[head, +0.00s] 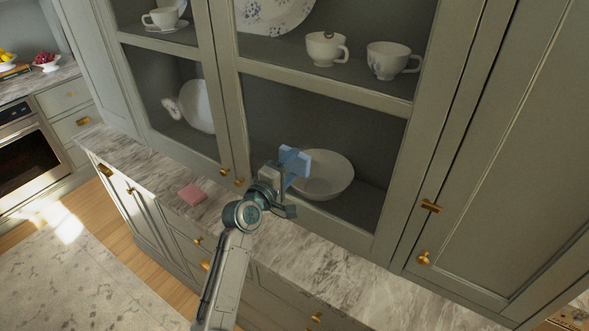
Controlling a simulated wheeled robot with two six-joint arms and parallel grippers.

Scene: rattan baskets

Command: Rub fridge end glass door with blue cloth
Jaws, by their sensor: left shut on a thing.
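The blue cloth (296,160) is in my left gripper (284,182), which is shut on it. The cloth is held up in front of the lower pane of the glass cabinet door (330,92). I cannot tell whether it touches the glass. The glass door has a grey-green frame, and a white bowl (325,175) stands behind its lower pane, partly hidden by the cloth and gripper. My right gripper is not in view.
A pink cloth or sponge (192,195) lies on the marble counter (150,180) below the doors. Brass knobs (239,183) stick out of the door frames. A solid tall door (510,150) stands at the right. The counter at the lower right is clear.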

